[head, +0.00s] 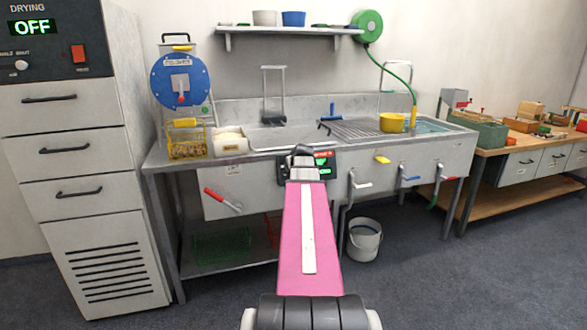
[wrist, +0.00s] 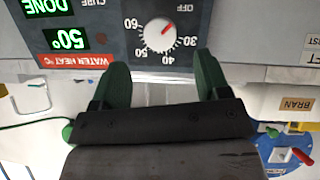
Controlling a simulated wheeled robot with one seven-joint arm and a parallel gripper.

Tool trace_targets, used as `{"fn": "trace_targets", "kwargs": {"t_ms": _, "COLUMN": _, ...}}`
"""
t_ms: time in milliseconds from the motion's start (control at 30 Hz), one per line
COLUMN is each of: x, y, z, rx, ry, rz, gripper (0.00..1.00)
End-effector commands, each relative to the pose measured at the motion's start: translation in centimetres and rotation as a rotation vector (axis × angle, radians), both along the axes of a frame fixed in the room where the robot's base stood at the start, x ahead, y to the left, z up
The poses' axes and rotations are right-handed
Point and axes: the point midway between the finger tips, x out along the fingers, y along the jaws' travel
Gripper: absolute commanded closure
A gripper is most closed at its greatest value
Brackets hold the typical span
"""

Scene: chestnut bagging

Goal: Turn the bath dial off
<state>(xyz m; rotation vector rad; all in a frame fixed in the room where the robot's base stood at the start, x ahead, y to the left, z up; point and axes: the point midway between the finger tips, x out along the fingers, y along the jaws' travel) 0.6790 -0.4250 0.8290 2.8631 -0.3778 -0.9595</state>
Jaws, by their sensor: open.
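The bath dial (wrist: 160,34) is a round white knob with a red pointer on the grey control panel (wrist: 215,45), seen upside down in the wrist view. Its pointer slants to the picture's upper right, toward the OFF mark, with 30, 40, 50 and 60 around the rest. Beside it, a green readout (wrist: 66,40) shows 50° and another shows DONE. My gripper (wrist: 161,68) is open, its two green fingers apart below the dial in the picture, with nothing between them. In the head view, my arm hides the dial and part of the panel (head: 325,163).
The panel is on the front of the steel sink bench (head: 240,150). Levers with white, blue and red handles (head: 362,184) hang to its right; a red-handled lever (head: 222,198) is at left. A bucket (head: 364,240) stands on the floor below.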

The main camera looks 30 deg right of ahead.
Motion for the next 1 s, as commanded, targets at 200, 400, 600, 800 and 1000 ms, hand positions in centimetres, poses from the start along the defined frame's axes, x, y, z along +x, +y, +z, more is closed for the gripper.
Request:
{"fn": "trace_targets", "kwargs": {"t_ms": 200, "x": -3.2, "y": 1.1, "z": 2.2, "rx": -0.001, "ry": 0.000, "rz": -0.001, "gripper": 0.31}}
{"fn": "trace_targets", "kwargs": {"t_ms": 400, "x": -3.7, "y": 1.3, "z": 2.8, "rx": 0.000, "ry": 0.000, "rz": 0.000, "gripper": 0.31}}
{"fn": "trace_targets", "kwargs": {"t_ms": 600, "x": -3.7, "y": 1.2, "z": 2.7, "rx": 0.000, "ry": 0.001, "rz": 0.000, "gripper": 0.31}}
{"fn": "trace_targets", "kwargs": {"t_ms": 800, "x": -3.7, "y": 1.2, "z": 2.7, "rx": 0.000, "ry": 0.000, "rz": 0.000, "gripper": 0.31}}
{"fn": "trace_targets", "kwargs": {"t_ms": 1000, "x": -3.5, "y": 3.9, "z": 0.8, "rx": 0.031, "ry": 0.039, "rz": 0.021, "gripper": 0.31}}
